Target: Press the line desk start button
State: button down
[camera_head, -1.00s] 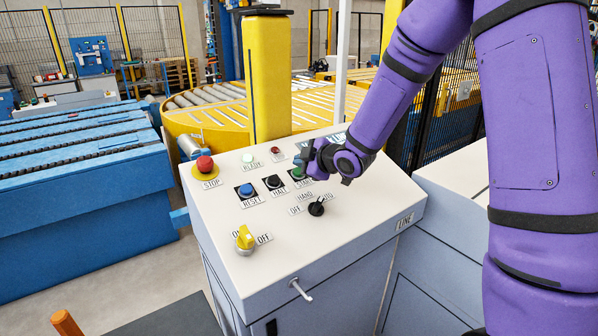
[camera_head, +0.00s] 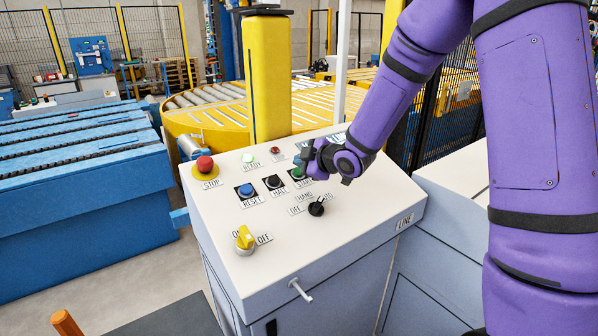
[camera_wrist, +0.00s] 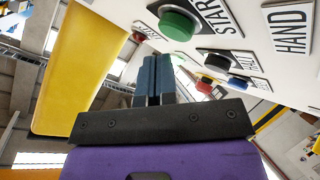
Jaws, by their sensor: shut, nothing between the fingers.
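The green start button (camera_wrist: 178,25) sits in a black collar beside its START label, at the top of the wrist view. In the head view the start button (camera_head: 297,174) is partly hidden by my gripper. My gripper (camera_head: 300,160) is over the upper right of the white line desk (camera_head: 330,255). In the wrist view my gripper (camera_wrist: 153,58) has its two blue fingers together, with nothing between them. The fingertips appear apart from the button, below and left of it in that picture.
On the desk are a red stop button (camera_head: 204,163), a blue reset button (camera_head: 246,189), a black halt button (camera_head: 273,181), a black selector (camera_head: 317,207) and a yellow switch (camera_head: 244,238). A yellow post (camera_head: 267,80) stands behind the desk.

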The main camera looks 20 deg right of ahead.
jog(key=shift+f, duration=0.1)
dwell(0.4)
jog(key=shift+w+f, duration=0.15)
jog(key=shift+f, duration=0.15)
jog(key=shift+w+a+f, duration=0.1)
jog(key=shift+w+f, duration=0.05)
jog(key=shift+f, duration=0.3)
dwell(0.8)
dwell(0.4)
jog(key=shift+s+r, duration=0.3)
jog(key=shift+r, duration=0.55)
jog(key=r, duration=0.1)
jog(key=s+r, duration=0.1)
jog(key=r, duration=0.2)
jog(key=shift+s+d+r, duration=0.35)
jog(key=shift+d, duration=0.05)
dwell(0.4)
